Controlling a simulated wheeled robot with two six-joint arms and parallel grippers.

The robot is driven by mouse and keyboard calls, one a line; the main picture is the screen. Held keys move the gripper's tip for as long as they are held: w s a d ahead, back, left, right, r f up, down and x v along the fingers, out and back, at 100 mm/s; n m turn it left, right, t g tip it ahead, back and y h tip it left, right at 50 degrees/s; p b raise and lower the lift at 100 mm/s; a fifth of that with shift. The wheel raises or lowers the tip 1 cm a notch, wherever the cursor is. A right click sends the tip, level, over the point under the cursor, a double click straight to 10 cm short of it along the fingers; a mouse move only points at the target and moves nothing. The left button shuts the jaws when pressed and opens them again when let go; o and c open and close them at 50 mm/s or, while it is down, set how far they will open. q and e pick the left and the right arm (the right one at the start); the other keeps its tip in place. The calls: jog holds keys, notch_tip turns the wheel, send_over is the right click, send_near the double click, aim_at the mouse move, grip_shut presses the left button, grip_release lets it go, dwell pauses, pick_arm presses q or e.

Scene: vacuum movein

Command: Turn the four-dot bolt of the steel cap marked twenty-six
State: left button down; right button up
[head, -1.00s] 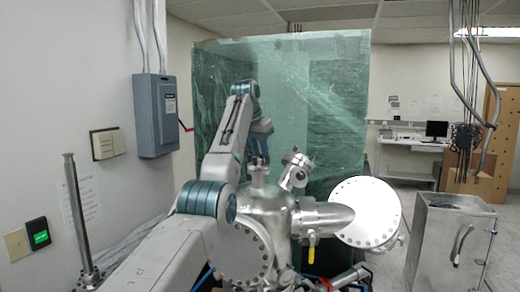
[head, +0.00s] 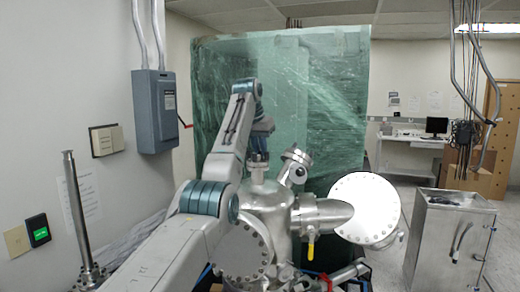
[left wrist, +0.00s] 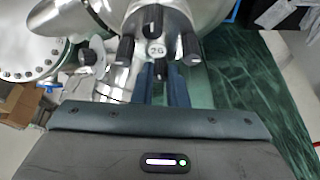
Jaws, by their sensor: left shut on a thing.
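The steel cap marked 26 (left wrist: 157,50) is at the top middle of the left wrist view, with several dark bolts around its rim. In the head view, the cap's top (head: 258,178) shows on the steel chamber under my left gripper (head: 259,157). My left gripper (left wrist: 161,78) also shows in the left wrist view, its two blue fingers pointing at the cap's near side. They are shut on the near dark bolt (left wrist: 160,68), which they partly hide. I cannot read dot marks on any bolt. My right gripper is not in view.
The steel chamber (head: 262,212) has a large round flange (head: 366,209) at right and a tilted port (head: 296,168) beside my left gripper. Green plastic sheeting (head: 330,110) hangs behind. A grey wall box (head: 155,110) is at left. A metal cabinet (head: 450,240) stands at right.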

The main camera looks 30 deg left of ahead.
pick_arm(q)
jog(key=n+y, duration=0.1)
jog(key=n, duration=0.4)
jog(key=shift+d+g+y, duration=0.15)
jog(key=shift+g+y, duration=0.15)
jog(key=shift+y, duration=0.1)
jog(key=shift+w+n+g+y, duration=0.1)
jog(key=shift+n+g+y, duration=0.25)
jog(key=shift+n, duration=0.8)
jog(key=shift+n+g+y, duration=0.25)
jog(key=shift+n+y, duration=0.1)
jog(key=shift+n, duration=0.8)
jog(key=c, duration=1.7)
grip_release()
jog(key=shift+d, duration=0.1)
jog(key=shift+r, duration=0.1)
jog(key=v, duration=1)
jog(key=shift+d+r, duration=0.1)
jog(key=shift+r, duration=0.3)
